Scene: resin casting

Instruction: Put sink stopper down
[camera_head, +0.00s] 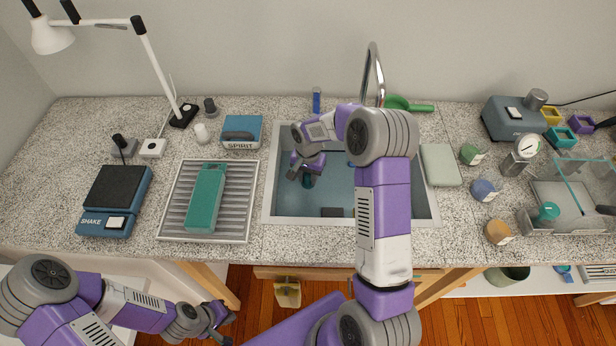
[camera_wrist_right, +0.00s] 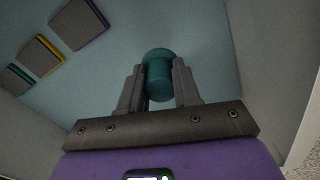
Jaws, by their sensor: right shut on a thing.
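The sink (camera_head: 340,196) is a blue-grey basin set in the speckled counter. My right gripper (camera_head: 306,177) reaches down inside its left part. It is shut on a teal, knob-shaped sink stopper (camera_head: 308,182), which also shows between the fingers in the right wrist view (camera_wrist_right: 158,74). The basin floor (camera_wrist_right: 115,85) lies beyond the stopper. I cannot tell whether the stopper touches the floor. My left gripper (camera_head: 222,325) is in front of the counter at lower left, away from the sink. Its fingers look apart and hold nothing visible.
Several grey blocks with coloured edges (camera_wrist_right: 80,22) lie in the basin. A dark block (camera_head: 332,212) is near its front wall. A faucet (camera_head: 373,75) stands behind the sink. A drying rack (camera_head: 170,215) with a teal mould (camera_head: 206,195) is to the left.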

